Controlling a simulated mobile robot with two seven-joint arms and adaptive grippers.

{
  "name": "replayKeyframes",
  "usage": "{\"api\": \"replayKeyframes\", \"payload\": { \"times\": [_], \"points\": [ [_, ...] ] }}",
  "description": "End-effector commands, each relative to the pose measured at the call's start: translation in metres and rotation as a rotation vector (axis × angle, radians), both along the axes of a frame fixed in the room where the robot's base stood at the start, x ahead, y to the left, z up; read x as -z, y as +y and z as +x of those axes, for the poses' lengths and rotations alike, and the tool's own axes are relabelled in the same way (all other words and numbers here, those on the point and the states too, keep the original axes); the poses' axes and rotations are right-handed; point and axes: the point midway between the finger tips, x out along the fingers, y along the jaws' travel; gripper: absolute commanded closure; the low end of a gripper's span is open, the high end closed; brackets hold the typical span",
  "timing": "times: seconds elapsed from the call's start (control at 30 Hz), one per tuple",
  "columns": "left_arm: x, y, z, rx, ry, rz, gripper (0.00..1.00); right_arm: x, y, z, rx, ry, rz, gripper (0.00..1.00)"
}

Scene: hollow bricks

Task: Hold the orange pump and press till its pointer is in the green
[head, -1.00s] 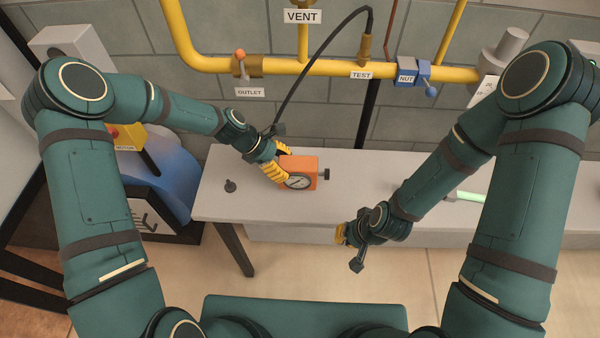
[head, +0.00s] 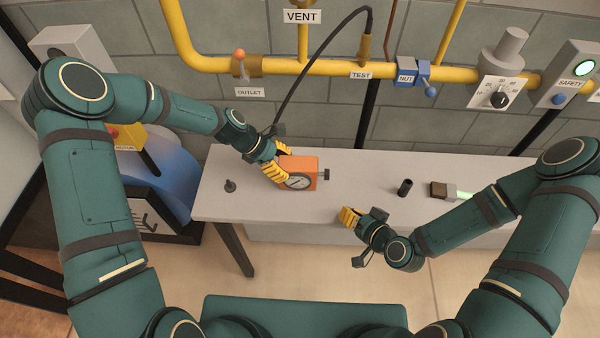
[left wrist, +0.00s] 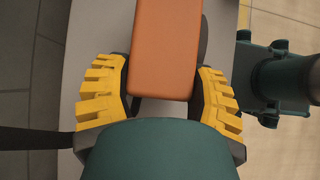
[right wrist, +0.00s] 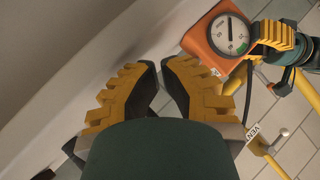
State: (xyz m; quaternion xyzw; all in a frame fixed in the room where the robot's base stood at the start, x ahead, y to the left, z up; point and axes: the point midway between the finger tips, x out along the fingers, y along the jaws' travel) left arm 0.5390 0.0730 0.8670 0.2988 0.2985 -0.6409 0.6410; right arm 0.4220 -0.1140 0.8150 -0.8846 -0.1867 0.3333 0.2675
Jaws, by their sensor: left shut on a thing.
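The orange pump (head: 307,166) is on the grey bench, with a round dial (head: 298,182) on its front and a dark knob (head: 326,174) on its right side. My left gripper (head: 279,160) is shut on the pump from the left; the left wrist view shows the pump (left wrist: 165,50) between its yellow fingers. In the right wrist view the dial (right wrist: 230,34) has a green patch at its lower right, and the dark pointer points up in the picture, apart from the green. My right gripper (head: 347,216) is empty, fingertips nearly together, in front of the bench and apart from the pump.
The bench (head: 260,213) also bears a small dark peg (head: 230,186), a black cylinder (head: 405,187) and a brown block with a green bar (head: 440,190). A dark hose (head: 316,58) arcs down from the yellow pipe (head: 330,68) behind. Bench between pump and cylinder is clear.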

Motion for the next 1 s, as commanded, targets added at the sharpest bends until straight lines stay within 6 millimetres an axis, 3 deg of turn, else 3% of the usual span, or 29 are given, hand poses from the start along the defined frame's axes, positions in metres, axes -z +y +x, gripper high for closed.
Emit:
{"api": "replayKeyframes", "payload": {
  "times": [0.5,0.8,1.0],
  "points": [
    [-0.001,0.000,0.000,-0.001,-0.001,-0.001,0.69,-0.005,-0.032,0.100,-0.029,-0.096,0.301,1.00],
    [-0.001,0.000,0.000,-0.001,-0.001,-0.001,0.69,-0.006,-0.041,0.123,-0.078,-0.061,0.365,1.00],
    [-0.001,0.000,0.000,-0.001,-0.001,-0.001,0.69,-0.006,-0.029,0.124,-0.080,-0.057,0.372,1.00]
  ]
}}
